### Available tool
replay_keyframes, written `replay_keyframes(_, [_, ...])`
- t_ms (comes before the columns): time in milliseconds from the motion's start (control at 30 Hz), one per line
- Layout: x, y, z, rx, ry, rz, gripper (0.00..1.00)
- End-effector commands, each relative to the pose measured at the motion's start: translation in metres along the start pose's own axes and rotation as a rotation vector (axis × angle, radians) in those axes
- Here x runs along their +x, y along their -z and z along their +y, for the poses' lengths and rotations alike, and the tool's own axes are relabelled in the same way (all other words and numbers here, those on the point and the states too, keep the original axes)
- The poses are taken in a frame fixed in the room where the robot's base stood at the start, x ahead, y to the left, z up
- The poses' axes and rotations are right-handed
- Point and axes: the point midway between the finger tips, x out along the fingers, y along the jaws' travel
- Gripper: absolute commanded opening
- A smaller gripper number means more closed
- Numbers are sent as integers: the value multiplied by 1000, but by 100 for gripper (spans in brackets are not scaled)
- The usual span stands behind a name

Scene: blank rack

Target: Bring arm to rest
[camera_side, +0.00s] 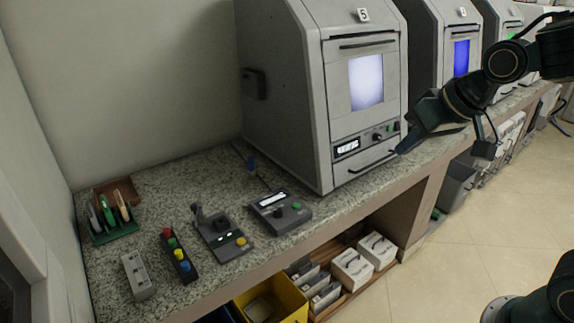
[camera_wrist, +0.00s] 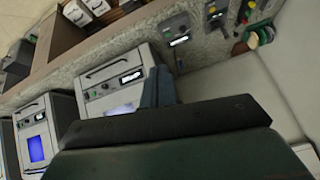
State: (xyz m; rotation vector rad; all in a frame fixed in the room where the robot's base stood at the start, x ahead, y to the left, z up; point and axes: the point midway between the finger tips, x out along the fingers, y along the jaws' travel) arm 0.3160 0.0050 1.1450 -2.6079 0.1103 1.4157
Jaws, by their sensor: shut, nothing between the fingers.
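My gripper (camera_side: 401,149) is at the right in the side view, in front of the lower front of the grey machine labelled 5 (camera_side: 285,90). Its fingers are shut with nothing held, and they point down and left. I cannot tell whether the tip touches the machine. In the wrist view my gripper (camera_wrist: 163,75) fills the lower middle and hides part of a machine front.
The speckled counter (camera_side: 190,165) carries a control box (camera_side: 279,212), a joystick unit (camera_side: 222,235), a button strip (camera_side: 178,256) and a rack of coloured tools (camera_side: 112,212). More machines (camera_side: 452,45) stand farther along. A yellow bin (camera_side: 272,300) and white boxes (camera_side: 352,268) sit below. Open floor lies right.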

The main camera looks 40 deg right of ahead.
Motion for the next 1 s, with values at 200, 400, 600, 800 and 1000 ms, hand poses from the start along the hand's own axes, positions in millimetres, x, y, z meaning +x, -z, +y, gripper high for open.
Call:
replay_keyframes(200, [-36, -41, 10, -71, -12, -25, 0])
replay_keyframes(400, [-59, -80, 18, -133, -20, -55, 0])
replay_keyframes(600, [-71, -105, 24, -174, -24, -76, 0])
replay_keyframes(800, [-74, -114, 26, -187, -25, -85, 0])
replay_keyframes(1000, [-74, -113, 26, -186, -25, -85, 0])
